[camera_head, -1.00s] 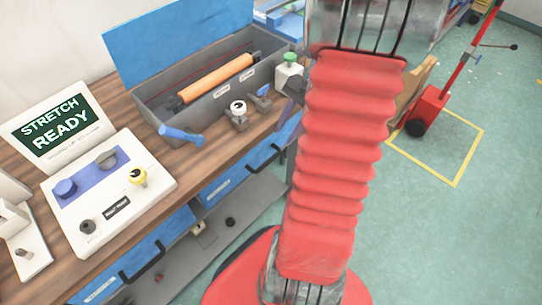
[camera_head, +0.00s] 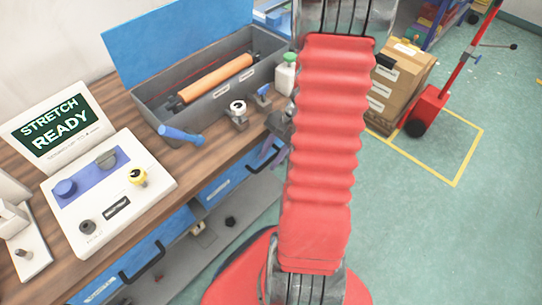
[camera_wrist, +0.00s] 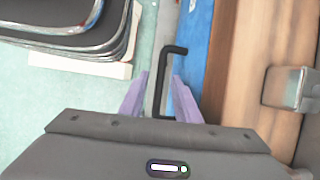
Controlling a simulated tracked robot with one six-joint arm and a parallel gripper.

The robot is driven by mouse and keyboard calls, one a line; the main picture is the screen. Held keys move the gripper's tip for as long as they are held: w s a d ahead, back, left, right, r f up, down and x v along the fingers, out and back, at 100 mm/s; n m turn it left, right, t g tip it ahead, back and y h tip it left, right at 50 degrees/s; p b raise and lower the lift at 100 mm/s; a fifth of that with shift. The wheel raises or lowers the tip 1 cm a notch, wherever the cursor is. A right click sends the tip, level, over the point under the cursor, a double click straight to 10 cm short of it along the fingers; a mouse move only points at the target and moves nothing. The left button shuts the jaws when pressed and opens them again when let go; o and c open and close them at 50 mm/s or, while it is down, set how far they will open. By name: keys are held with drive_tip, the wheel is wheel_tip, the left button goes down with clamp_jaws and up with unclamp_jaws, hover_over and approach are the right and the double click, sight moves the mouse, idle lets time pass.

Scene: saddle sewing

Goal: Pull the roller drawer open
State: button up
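Two blue drawer fronts show under the bench. The right one (camera_head: 222,187) has a black bar handle (camera_head: 262,165) near my gripper; the left one (camera_head: 108,284) has its own black handle (camera_head: 145,266). Both look closed. Their labels are too small to read, so I cannot tell which is the roller drawer. My gripper (camera_wrist: 160,77) is open, its purple fingers pointing at the right drawer. In the wrist view the black handle (camera_wrist: 160,92) lies between the fingers, with no clear contact. In the head view my arm partly hides the gripper.
On the wooden bench (camera_head: 185,165) are a grey box (camera_head: 212,108) with an orange roller (camera_head: 215,79), a control panel (camera_head: 103,205) and a screen reading "STRETCH READY" (camera_head: 58,128). A grey shelf (camera_head: 195,262) lies below the drawers.

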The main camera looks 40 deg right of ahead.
clamp_jaws()
idle(0.3)
